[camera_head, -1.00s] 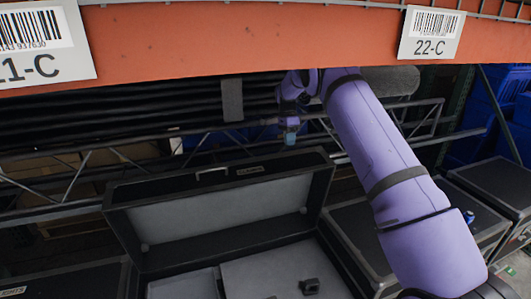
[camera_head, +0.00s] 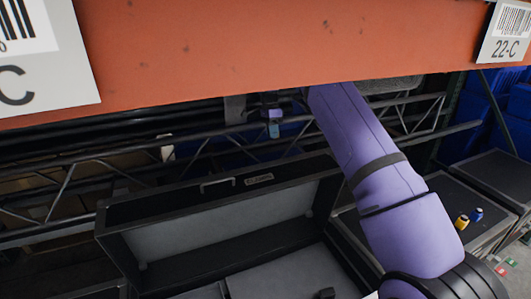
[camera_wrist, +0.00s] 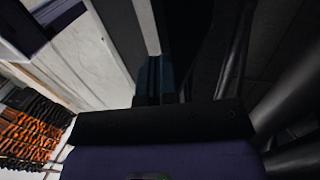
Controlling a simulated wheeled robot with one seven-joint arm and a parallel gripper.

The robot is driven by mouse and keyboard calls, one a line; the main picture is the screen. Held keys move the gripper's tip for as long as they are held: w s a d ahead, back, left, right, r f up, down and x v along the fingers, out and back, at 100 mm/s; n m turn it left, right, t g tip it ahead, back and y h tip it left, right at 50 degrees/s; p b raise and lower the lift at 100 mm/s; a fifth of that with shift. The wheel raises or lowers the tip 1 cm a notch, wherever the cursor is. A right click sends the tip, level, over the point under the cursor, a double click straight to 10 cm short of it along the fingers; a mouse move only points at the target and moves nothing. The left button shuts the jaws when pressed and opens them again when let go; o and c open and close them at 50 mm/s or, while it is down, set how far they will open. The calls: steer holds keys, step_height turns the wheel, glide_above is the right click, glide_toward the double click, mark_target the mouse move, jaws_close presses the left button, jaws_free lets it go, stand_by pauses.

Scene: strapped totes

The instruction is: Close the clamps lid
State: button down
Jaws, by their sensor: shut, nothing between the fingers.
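The black case stands open at lower centre of the head view, its lid (camera_head: 218,238) raised and tilted back. The lid's grey lining faces me, and a handle (camera_head: 217,183) and small label (camera_head: 259,178) show on its upper edge. My gripper (camera_head: 274,129) is small in this view, beyond and above the lid's top edge, apart from it in the picture. In the wrist view my shut, empty fingers (camera_wrist: 155,80) show dark teal. A small dark object (camera_head: 325,293) lies in the case bottom; the rest of the bottom is cut off by the frame.
An orange shelf beam (camera_head: 250,50) crosses the top of the head view, above my arm. A metal truss (camera_head: 60,190) runs behind the lid. More black cases (camera_head: 465,195) stand at right, with yellow and blue pieces (camera_head: 468,217) on one.

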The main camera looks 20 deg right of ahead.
steer(key=w+x, duration=0.1)
steer(key=x, duration=0.8)
steer(key=shift+s+a+f, duration=0.15)
steer(key=shift+a+f, duration=0.05)
steer(key=shift+f, duration=0.25)
